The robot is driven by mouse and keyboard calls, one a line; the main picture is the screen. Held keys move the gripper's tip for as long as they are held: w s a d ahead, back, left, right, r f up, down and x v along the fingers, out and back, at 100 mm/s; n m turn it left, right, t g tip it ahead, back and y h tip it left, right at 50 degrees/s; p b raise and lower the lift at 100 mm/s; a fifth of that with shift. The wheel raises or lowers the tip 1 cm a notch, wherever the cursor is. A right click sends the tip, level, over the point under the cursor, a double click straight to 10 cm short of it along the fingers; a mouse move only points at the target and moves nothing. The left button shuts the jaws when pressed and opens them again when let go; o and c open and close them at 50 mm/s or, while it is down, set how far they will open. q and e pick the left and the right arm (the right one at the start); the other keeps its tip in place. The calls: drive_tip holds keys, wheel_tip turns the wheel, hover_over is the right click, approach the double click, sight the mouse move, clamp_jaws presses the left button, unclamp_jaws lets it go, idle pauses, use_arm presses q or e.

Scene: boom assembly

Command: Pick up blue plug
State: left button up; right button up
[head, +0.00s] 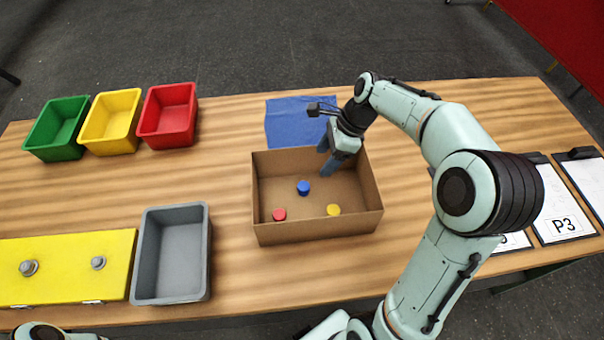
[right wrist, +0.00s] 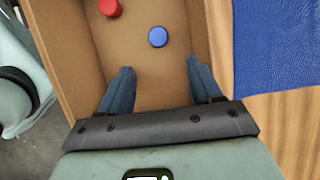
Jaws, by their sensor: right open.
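The blue plug (head: 303,188) stands near the middle of the floor of an open cardboard box (head: 318,229). In the right wrist view the blue plug (right wrist: 158,37) lies ahead of the fingertips, about in line with the gap between them. My right gripper (head: 328,168) is at the back right part of the box, apart from the plug. Its two fingers (right wrist: 161,78) are spread with nothing between them. A bit of my left arm shows at the bottom left of the head view, but its gripper is out of view.
A red plug (head: 279,214) and a yellow plug (head: 333,210) are also in the box. A blue cloth (head: 290,115) lies behind it. A grey bin (head: 172,255) and a yellow panel (head: 66,266) are left. Green, yellow and red bins (head: 168,115) stand back left.

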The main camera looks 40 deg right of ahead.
hover_over(306, 186)
drive_tip(key=s+d, duration=0.1)
drive_tip(key=d, duration=0.1)
drive_tip(key=f, duration=0.6)
drive_tip(key=shift+s+a+f+b, duration=0.1)
drive_tip(key=shift+s+f+b, duration=0.1)
drive_tip(key=shift+f+b, duration=0.2)
drive_tip(key=shift+x, duration=3)
drive_tip(key=shift+w, duration=0.2)
drive_tip(key=c, duration=1.1)
